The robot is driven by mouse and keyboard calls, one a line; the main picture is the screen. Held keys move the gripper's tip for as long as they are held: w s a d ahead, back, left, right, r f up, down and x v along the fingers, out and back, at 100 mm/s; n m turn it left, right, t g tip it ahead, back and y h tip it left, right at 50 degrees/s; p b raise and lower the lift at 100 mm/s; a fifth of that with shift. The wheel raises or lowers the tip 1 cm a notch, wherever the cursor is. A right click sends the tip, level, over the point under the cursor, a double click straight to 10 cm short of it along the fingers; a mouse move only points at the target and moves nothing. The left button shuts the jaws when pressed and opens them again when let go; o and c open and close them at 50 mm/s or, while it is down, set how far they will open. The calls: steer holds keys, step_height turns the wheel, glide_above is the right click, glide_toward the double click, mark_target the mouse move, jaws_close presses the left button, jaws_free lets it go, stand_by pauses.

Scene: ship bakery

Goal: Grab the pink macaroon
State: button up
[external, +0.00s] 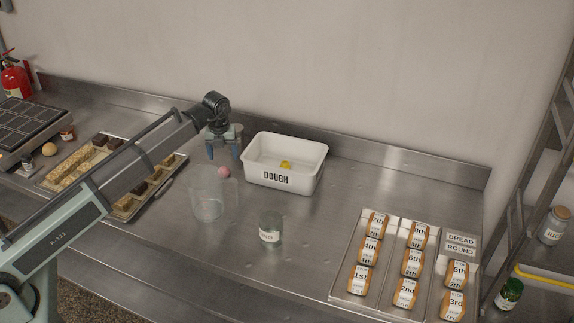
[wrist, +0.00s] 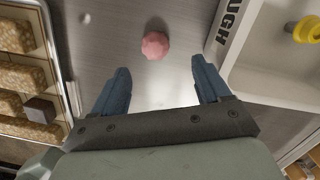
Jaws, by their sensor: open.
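The pink macaroon (external: 224,172) sits on the steel counter, just behind the clear container and left of the white DOUGH bin. In the wrist view the macaroon (wrist: 155,45) is a pink, bumpy round thing beyond the fingertips, roughly centred between them. My gripper (external: 223,153) is above the counter between the pastry tray and the bin. In the wrist view its two blue fingers (wrist: 163,76) are spread apart with nothing between them.
The white DOUGH bin (external: 312,171) with a yellow thing (external: 286,164) inside stands close on the right. A clear container (external: 207,206) and a glass jar (external: 270,229) stand in front. A pastry tray (external: 124,212) lies left. A tray of labelled breads (external: 341,290) lies right.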

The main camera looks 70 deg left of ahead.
mark_target(223, 168)
steer(key=shift+a+f, duration=0.15)
steer(key=shift+f, duration=1.1)
steer(key=shift+s+a+f, duration=0.1)
steer(key=shift+a+f, duration=0.05)
steer(key=shift+f, duration=0.7)
steer(key=shift+a+f, duration=0.2)
steer(key=shift+f, duration=0.65)
steer(key=shift+s+a+f, duration=0.1)
steer(key=shift+a+f, duration=0.05)
steer(key=shift+f, duration=0.7)
steer(key=c, duration=0.8)
